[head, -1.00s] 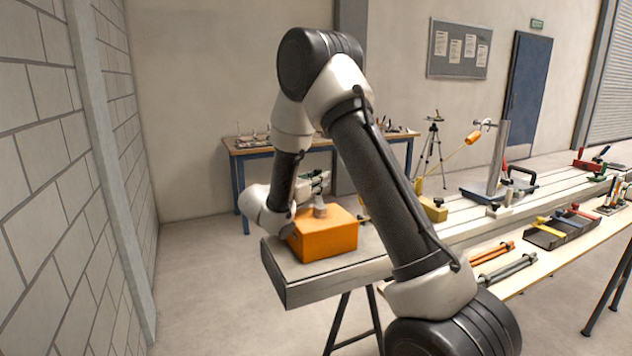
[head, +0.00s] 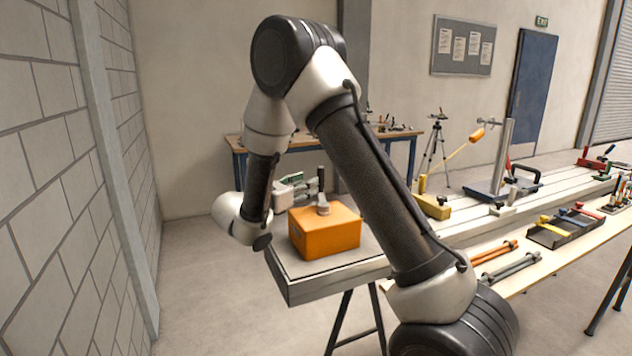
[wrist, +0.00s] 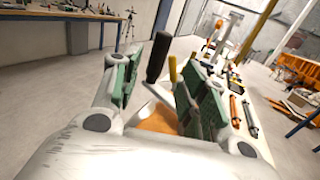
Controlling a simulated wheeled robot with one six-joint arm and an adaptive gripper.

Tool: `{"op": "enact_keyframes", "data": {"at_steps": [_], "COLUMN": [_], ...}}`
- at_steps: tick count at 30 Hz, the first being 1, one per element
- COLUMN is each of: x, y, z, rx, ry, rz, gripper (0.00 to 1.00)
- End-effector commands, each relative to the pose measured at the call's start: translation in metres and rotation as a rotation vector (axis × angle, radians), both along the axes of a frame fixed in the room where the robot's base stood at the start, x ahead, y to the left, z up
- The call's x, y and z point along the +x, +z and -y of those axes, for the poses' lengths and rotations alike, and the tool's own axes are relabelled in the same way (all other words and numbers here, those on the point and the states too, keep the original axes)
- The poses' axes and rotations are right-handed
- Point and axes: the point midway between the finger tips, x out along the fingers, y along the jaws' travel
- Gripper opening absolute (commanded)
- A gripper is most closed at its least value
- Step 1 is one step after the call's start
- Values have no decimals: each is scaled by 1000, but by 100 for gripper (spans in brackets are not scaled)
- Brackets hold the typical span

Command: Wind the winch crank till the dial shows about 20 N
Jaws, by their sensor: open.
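The orange winch box (head: 325,238) stands on the near left end of the long grey bed (head: 330,289). A grey post (head: 323,206) rises from its top. My gripper (head: 308,184) is open, just above and left of the box in the head view. In the wrist view the open gripper (wrist: 163,60) has a black upright handle (wrist: 157,57), apparently the crank's, showing between its green-padded fingers. The handle looks clear of both pads, but its depth is hard to judge. Orange housing (wrist: 158,122) shows below. I cannot make out a dial reading.
A yellow block (head: 432,207) and an upright grey column (head: 503,155) stand farther along the bed. A bench (head: 405,140) is behind. A shelf beside the bed holds orange rods (head: 494,252) and a dark tray (head: 562,236). A block wall (head: 60,200) is at the left.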

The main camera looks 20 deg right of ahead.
Motion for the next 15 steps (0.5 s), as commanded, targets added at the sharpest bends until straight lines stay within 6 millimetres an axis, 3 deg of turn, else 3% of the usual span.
{"op": "enact_keyframes", "data": {"at_steps": [6, 15], "x": [-13, -16], "y": [0, 0], "z": [-28, -32], "rx": [0, 0], "ry": [1, -2], "rz": [0, 0], "gripper": [43, 43]}}
